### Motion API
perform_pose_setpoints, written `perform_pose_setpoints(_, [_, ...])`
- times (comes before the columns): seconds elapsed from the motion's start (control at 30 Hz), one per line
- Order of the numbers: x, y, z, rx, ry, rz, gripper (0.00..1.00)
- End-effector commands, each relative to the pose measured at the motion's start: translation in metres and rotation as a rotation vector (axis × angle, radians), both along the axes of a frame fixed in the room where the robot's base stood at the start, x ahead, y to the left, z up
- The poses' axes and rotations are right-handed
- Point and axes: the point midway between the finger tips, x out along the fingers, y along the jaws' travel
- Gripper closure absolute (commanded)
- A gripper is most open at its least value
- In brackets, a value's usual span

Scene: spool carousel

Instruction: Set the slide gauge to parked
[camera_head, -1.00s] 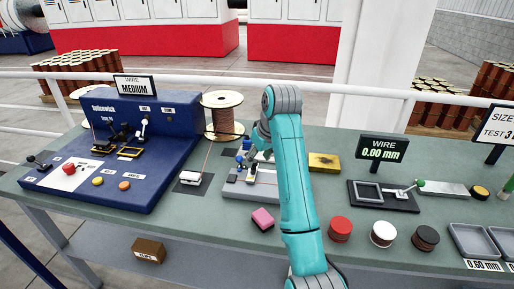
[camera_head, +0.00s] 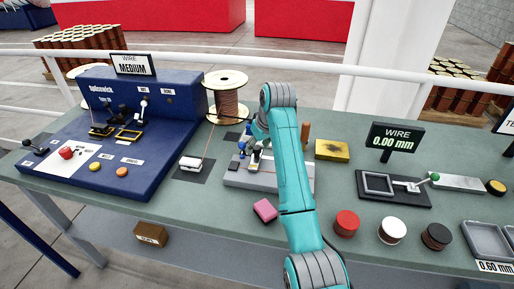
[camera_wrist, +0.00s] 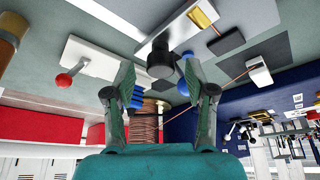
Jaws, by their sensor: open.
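A gauge with a dark base and a grey square frame (camera_head: 376,184) lies on the bench right of my arm. A rod ending in a green knob (camera_head: 434,177) extends from it over a light plate. A display reading "WIRE 0.00 mm" (camera_head: 394,138) stands behind it. Which part is the slide, and its setting, I cannot tell. My gripper (camera_wrist: 158,94) is open over the grey fixture (camera_head: 236,180) at mid-bench, partly hidden by my arm in the head view. Between and beyond its fingers the wrist view shows blue parts (camera_wrist: 137,97) and a black cylinder (camera_wrist: 160,62).
A pink block (camera_head: 265,210), a yellow block (camera_head: 332,150) and red, white and dark round spools (camera_head: 346,222) sit around my arm. Grey trays (camera_head: 488,238) are at the right.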

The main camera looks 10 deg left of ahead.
Motion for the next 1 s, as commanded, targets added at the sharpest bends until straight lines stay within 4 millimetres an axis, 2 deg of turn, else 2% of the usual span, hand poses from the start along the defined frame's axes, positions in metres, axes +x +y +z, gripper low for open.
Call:
perform_pose_setpoints(0.2, [0.004, 0.004, -0.015, 0.0, 0.0, 0.0, 0.45])
perform_pose_setpoints(0.5, [0.005, 0.005, -0.017, 0.001, -0.001, 0.0, 0.45])
perform_pose_setpoints(0.57, [0.005, 0.005, -0.017, 0.001, -0.001, 0.0, 0.57])
perform_pose_setpoints(0.73, [0.005, 0.005, -0.016, 0.001, -0.001, 0.0, 1.0])
perform_pose_setpoints(1.0, [0.007, 0.005, -0.016, 0.001, -0.001, 0.0, 1.0])
